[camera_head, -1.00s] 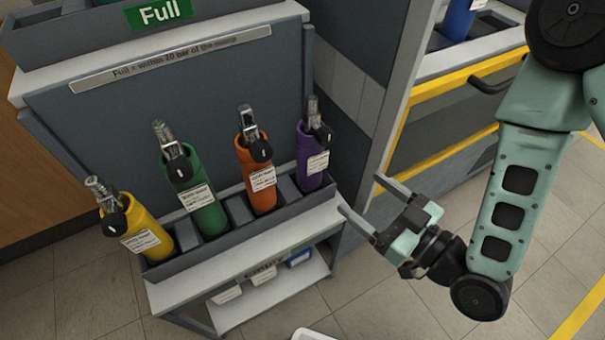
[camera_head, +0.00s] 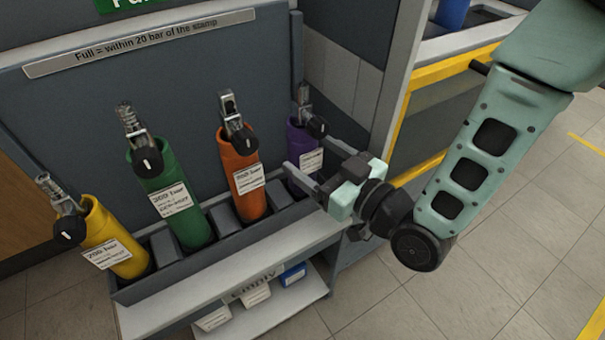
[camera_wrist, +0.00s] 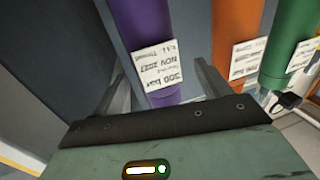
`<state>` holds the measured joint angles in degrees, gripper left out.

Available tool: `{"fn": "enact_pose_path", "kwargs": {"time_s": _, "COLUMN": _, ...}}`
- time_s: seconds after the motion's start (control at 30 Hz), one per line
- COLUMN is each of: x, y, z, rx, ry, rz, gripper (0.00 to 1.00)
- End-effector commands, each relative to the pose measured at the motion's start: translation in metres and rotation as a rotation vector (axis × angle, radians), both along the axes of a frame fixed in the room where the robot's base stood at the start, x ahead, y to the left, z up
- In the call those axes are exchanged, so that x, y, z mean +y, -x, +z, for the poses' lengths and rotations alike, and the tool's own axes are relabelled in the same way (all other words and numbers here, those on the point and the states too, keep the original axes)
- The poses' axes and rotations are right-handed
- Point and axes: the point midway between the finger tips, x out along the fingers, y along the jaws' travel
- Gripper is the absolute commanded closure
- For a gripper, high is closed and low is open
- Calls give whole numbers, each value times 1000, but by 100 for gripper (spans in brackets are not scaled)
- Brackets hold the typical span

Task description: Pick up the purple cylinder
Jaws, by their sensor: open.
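The purple cylinder (camera_head: 297,146) stands in the right end of the grey rack, with a valve and black knob on top and a white label on its front. My gripper (camera_head: 303,165) is open at its front right, its fingers partly hiding its lower body. In the wrist view the purple cylinder (camera_wrist: 143,35) lies between the two open fingers (camera_wrist: 160,88), with its label (camera_wrist: 158,65) facing the camera. I cannot tell whether either finger touches it.
An orange cylinder (camera_head: 239,170), a green cylinder (camera_head: 185,208) and a yellow cylinder (camera_head: 110,235) stand to the left in the same rack (camera_head: 225,245). A grey panel rises behind them. A yellow-edged bench (camera_head: 430,110) stands at the right. Floor is clear at lower right.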

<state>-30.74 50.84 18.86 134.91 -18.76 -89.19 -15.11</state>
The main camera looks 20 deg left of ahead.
Motion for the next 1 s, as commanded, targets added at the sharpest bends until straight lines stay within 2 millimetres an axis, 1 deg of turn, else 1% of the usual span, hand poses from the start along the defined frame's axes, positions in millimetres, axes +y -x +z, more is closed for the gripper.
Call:
{"fn": "enact_pose_path", "kwargs": {"time_s": 0.17, "x": 10, "y": -5, "z": -1, "rx": -1, "ry": -2, "rz": 1, "gripper": 24}}
{"fn": "enact_pose_path", "kwargs": {"time_s": 0.4, "x": 38, "y": -24, "z": -2, "rx": -1, "ry": -3, "rz": 1, "gripper": 24}}
{"fn": "enact_pose_path", "kwargs": {"time_s": 0.5, "x": 47, "y": -28, "z": -1, "rx": 0, "ry": -2, "rz": 2, "gripper": 24}}
{"fn": "enact_pose_path", "kwargs": {"time_s": 0.77, "x": 50, "y": -30, "z": -1, "rx": 1, "ry": 0, "rz": 1, "gripper": 24}}
{"fn": "enact_pose_path", "kwargs": {"time_s": 0.8, "x": 50, "y": -30, "z": -1, "rx": 1, "ry": 0, "rz": 1, "gripper": 29}}
{"fn": "enact_pose_path", "kwargs": {"time_s": 0.87, "x": 49, "y": -30, "z": -1, "rx": 1, "ry": 0, "rz": 1, "gripper": 46}}
{"fn": "enact_pose_path", "kwargs": {"time_s": 0.9, "x": 49, "y": -30, "z": -1, "rx": 1, "ry": 0, "rz": 1, "gripper": 57}}
{"fn": "enact_pose_path", "kwargs": {"time_s": 1.0, "x": 49, "y": -30, "z": -1, "rx": 1, "ry": 0, "rz": 1, "gripper": 81}}
